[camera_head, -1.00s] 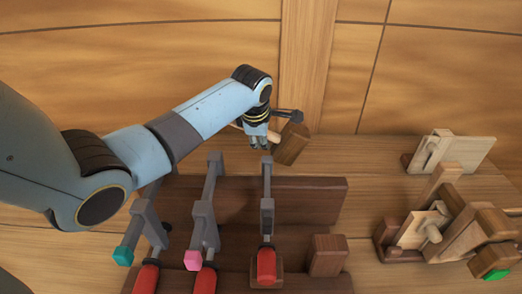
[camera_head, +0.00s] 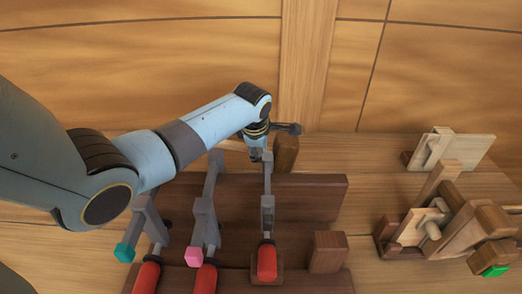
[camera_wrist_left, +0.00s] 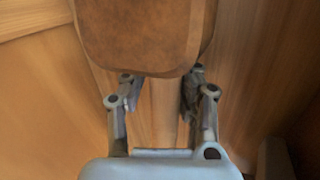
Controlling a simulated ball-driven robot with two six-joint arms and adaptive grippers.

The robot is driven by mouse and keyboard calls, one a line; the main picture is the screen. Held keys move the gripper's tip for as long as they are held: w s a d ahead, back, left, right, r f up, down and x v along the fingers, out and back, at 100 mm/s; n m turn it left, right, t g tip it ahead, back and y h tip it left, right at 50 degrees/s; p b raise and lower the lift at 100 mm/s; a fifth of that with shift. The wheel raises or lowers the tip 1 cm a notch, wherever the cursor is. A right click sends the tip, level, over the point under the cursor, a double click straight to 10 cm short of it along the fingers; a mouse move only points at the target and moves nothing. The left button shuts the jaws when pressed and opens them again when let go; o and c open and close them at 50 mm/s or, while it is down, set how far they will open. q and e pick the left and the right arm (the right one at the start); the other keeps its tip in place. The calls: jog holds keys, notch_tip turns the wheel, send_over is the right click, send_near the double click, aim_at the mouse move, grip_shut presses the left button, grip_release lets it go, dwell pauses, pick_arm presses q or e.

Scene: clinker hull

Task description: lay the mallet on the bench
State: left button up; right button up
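The mallet's brown wooden head (camera_head: 286,152) is at the back edge of the bench (camera_head: 375,160), just right of my left gripper (camera_head: 258,153). In the left wrist view the mallet head (camera_wrist_left: 140,35) fills the top middle, just beyond the fingers (camera_wrist_left: 160,92). A pale strip, apparently the handle, shows between the fingers, which look shut on it. The rest of the handle is hidden. The head is low over the bench or touching it; I cannot tell which. My right gripper is out of view.
Clamps with red handles, such as this one (camera_head: 266,262), stand on a dark rack (camera_head: 310,195) in front of the gripper. Wooden fixtures (camera_head: 440,225) occupy the right side. Bare bench lies between. The planked wall (camera_head: 440,70) rises behind.

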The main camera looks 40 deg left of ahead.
pick_arm(q)
jog(key=shift+r, duration=0.1)
jog(key=p+v, duration=0.1)
jog(key=v, duration=1.1)
dwell(0.4)
